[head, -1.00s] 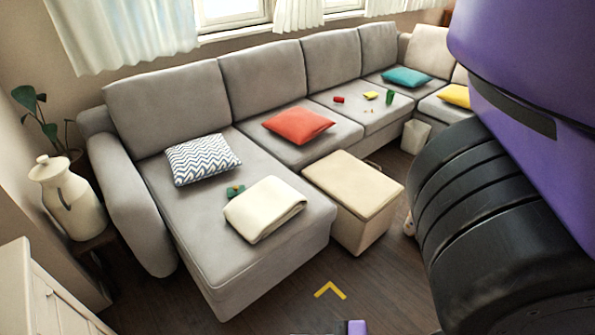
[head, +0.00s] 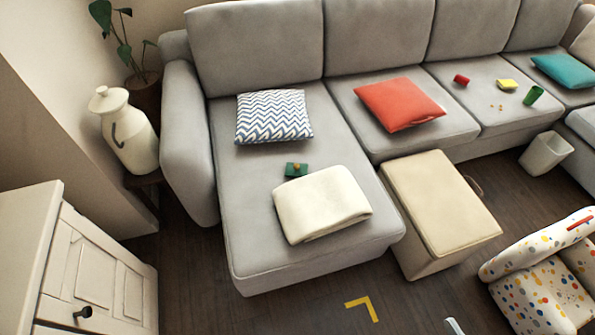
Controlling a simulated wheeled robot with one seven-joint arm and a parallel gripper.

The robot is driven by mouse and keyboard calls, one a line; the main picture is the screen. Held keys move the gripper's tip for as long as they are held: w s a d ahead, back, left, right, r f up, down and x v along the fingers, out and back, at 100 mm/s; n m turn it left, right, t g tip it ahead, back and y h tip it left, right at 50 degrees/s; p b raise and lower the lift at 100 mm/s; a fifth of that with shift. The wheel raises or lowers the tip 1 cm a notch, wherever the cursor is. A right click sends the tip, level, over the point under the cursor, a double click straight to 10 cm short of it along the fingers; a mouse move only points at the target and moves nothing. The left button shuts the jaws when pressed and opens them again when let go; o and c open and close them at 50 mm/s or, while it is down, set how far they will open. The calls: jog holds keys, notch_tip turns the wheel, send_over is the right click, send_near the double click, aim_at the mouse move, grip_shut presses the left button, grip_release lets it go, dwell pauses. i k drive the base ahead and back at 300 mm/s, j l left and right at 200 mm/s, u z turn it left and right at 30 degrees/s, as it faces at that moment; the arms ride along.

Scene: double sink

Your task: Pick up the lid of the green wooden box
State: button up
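A small flat green piece with a yellowish knob (head: 296,169) lies on the chaise seat of the grey sofa, just behind the folded cream blanket (head: 320,205). It looks like the lid of the green wooden box. I cannot make out a box under or beside it.
The grey sofa (head: 240,220) carries a zigzag pillow (head: 273,117), a red pillow (head: 398,104) and a red cup, yellow item and green cup (head: 533,94). A cream ottoman (head: 440,205) adjoins the chaise. A white cabinet (head: 95,275) stands left.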

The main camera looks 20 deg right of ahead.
aim_at(293, 169)
jog(key=i+l+u, duration=0.45)
jog(key=i+l, duration=0.75)
jog(key=l, duration=0.1)
